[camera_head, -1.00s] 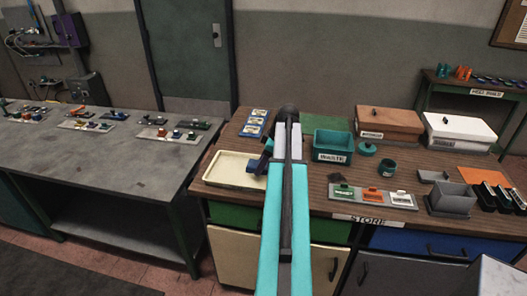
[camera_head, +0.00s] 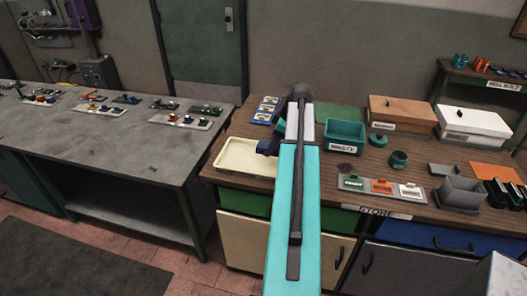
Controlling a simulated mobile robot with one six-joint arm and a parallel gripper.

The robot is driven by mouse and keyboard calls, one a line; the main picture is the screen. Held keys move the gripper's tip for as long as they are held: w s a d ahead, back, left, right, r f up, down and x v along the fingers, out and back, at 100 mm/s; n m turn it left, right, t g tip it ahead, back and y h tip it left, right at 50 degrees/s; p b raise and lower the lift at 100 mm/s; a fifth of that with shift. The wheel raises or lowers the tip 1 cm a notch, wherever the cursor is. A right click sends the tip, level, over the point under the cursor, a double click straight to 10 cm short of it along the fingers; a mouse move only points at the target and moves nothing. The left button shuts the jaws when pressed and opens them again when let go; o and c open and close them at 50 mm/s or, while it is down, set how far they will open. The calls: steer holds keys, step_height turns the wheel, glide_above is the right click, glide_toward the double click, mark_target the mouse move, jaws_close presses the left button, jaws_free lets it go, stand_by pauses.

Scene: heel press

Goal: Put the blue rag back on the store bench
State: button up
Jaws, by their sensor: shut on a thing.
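My turquoise and grey arm (camera_head: 292,200) reaches forward over the store bench (camera_head: 335,208) and covers the middle of it. A small dark blue-purple piece (camera_head: 268,145) shows just left of my arm, beside the cream tray's right end. I cannot tell whether it is part of my wrist or the rag. The fingers of my gripper are hidden behind my arm. I cannot make out the blue rag for certain anywhere on the benches.

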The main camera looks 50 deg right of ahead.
steer(key=shift+w+a, duration=0.1)
steer(key=w+a+r+m+b, duration=0.1)
steer(key=w+a+b, duration=0.1)
steer(key=w+a, duration=0.75)
steer(key=w+a+r+m+h+b, duration=0.15)
steer(key=w+a, duration=0.25)
steer(key=a, duration=1.1)
steer(key=w+a+m+b, duration=0.1)
steer(key=w+a+b, duration=0.35)
steer(key=a, duration=0.85)
steer(key=w+a+r+m, duration=0.1)
steer(key=w+a+r, duration=0.1)
steer(key=a, duration=1.2)
steer(key=shift+w+a+m, duration=0.3)
steer(key=shift+m, duration=0.05)
steer(key=shift+a+h, duration=0.1)
steer(key=shift+h, duration=0.15)
